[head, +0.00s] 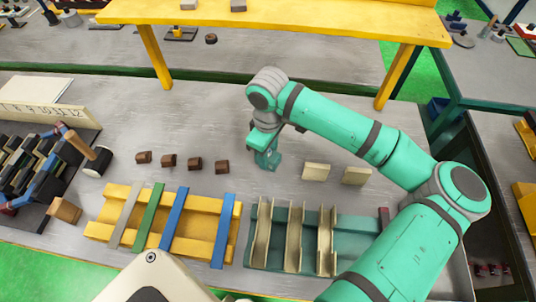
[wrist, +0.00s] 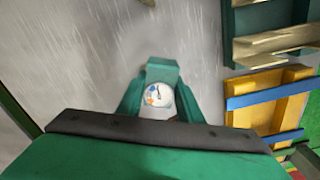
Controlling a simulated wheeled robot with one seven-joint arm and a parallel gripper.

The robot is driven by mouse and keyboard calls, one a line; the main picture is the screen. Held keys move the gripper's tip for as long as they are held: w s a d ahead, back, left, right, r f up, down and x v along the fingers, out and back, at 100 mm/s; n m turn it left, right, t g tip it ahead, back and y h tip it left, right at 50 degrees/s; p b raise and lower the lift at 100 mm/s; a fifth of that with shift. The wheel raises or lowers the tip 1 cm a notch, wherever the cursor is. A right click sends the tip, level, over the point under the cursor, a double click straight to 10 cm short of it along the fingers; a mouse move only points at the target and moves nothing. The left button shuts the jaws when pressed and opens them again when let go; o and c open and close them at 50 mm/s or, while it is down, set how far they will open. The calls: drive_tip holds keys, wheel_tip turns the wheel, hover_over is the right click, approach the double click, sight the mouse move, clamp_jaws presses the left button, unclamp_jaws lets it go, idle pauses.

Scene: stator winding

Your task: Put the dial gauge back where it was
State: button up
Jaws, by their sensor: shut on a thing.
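My gripper (head: 267,158) points down over the middle of the grey workbench (head: 330,215) in the head view. In the wrist view my gripper (wrist: 160,105) is shut on the dial gauge (wrist: 158,95), whose round white face shows between the green fingers. A green block-like part shows just beyond the face; I cannot tell whether it belongs to the gauge. The gauge cannot be made out in the head view. Whether it touches the bench is unclear.
Several small brown blocks (head: 168,160) stand left of my gripper, and two cream blocks (head: 316,171) stand to its right. A yellow rack (head: 105,229) and a teal rack (head: 345,247) lie along the front. A yellow raised shelf (head: 290,17) spans the back.

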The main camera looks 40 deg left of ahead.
drive_tip(key=shift+f, duration=0.7)
drive_tip(key=o, duration=1)
drive_tip(key=shift+o, duration=0.2)
drive_tip(key=shift+r, duration=0.1)
wheel_tip(320, 180, up, 13)
